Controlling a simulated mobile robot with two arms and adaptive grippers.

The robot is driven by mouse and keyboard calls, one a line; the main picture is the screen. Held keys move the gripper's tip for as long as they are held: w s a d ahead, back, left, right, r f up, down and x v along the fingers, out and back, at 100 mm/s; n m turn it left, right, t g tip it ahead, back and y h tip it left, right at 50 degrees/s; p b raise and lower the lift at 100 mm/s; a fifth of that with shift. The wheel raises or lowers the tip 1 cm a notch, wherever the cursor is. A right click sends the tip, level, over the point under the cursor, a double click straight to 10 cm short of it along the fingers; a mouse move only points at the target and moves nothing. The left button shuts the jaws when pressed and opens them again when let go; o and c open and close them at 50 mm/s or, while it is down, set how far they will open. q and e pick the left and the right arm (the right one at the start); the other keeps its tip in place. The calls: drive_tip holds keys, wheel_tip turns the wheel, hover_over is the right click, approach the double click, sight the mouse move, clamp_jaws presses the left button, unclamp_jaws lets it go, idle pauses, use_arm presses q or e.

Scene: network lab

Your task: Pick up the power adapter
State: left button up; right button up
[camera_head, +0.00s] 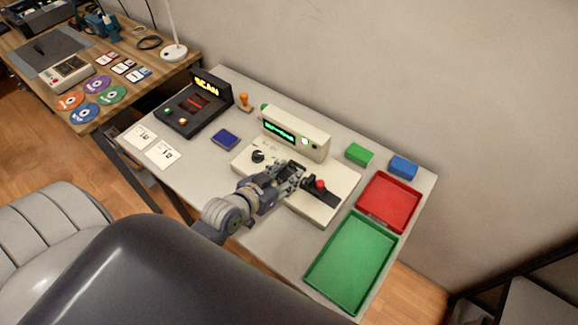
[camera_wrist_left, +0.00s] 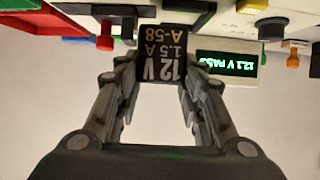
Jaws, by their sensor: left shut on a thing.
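The power adapter (camera_wrist_left: 163,58) is a dark block with the white print "12 V 1.5 A A-58", upside down in the left wrist view. My left gripper (camera_wrist_left: 160,82) is shut on it, with one finger on each side. In the head view my left gripper (camera_head: 291,178) is over the cream tester (camera_head: 262,177), between its knob and the red button. The adapter is hard to make out there among the dark fingers. Whether it touches the tester is unclear. My right gripper is not in view.
The tester's green display (camera_wrist_left: 227,63) seems to read "12.1 V PASS". A green tray (camera_head: 352,262) and a red tray (camera_head: 389,202) lie to the right. A green block (camera_head: 359,154) and a blue block (camera_head: 403,167) stand behind. A scan station (camera_head: 195,107) stands left.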

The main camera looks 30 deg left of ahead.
use_arm(q)
drive_tip(key=s+d+r+b, duration=0.1)
drive_tip(key=s+d+b, duration=0.1)
drive_tip(key=s, duration=0.8)
drive_tip(key=shift+s+d, duration=0.25)
drive_tip(key=shift+d, duration=0.35)
